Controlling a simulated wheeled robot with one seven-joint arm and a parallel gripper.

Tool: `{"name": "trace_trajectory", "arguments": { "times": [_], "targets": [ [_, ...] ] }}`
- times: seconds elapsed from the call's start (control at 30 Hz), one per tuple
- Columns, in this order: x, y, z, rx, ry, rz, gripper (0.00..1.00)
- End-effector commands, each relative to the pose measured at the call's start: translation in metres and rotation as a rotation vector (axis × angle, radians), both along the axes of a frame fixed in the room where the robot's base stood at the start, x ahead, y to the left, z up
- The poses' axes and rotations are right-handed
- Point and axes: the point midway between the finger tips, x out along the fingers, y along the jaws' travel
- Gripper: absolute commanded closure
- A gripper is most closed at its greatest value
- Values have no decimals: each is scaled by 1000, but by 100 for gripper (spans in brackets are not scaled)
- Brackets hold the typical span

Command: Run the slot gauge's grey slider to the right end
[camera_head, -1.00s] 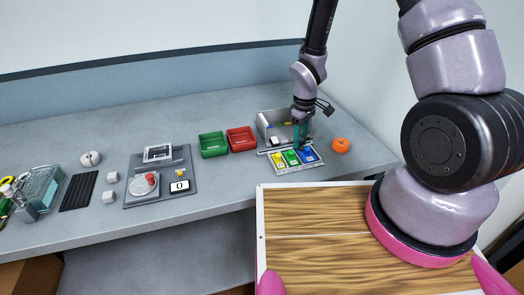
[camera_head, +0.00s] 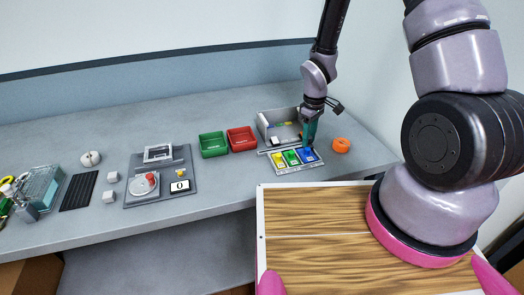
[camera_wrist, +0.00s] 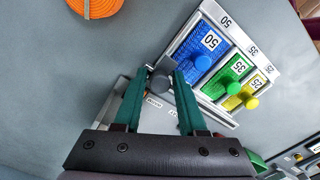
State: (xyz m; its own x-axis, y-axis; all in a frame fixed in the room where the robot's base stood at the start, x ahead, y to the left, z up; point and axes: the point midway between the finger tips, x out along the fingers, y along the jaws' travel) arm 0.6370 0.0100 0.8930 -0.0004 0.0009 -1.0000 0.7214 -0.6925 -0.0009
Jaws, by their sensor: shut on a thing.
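The slot gauge's slider shows in the wrist view as a dark grey round knob (camera_wrist: 160,84). It sits between the teal fingertips of my gripper (camera_wrist: 161,75), which is shut on it. In the head view my gripper (camera_head: 308,143) reaches down at the back right of the panel with coloured blocks, and its fingers hide the slider. A pale grey rail (camera_head: 267,151), seemingly part of the gauge, runs along the back of that panel. Much of the slot is hidden by my fingers in the wrist view.
Blue (camera_wrist: 202,63), green (camera_wrist: 221,83) and yellow (camera_wrist: 236,101) knobbed blocks lie in the panel beside my fingers. An orange coil (camera_head: 341,145) lies to the right. A grey open bin (camera_head: 266,126) stands behind. Red (camera_head: 241,139) and green (camera_head: 213,144) trays stand left.

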Motion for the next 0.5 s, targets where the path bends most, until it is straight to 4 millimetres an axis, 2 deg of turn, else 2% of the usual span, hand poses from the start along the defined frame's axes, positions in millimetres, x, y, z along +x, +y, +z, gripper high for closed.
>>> {"name": "trace_trajectory", "arguments": {
  "times": [0.03, 0.07, 0.1, 0.5],
  "targets": [
    [2, -3, 0, -2, -4, -3, 84],
    [2, -3, 0, -3, -3, -3, 56],
    [2, -3, 0, -3, -3, -4, 49],
    [1, -2, 2, -1, -1, -3, 49]
  ]
}}
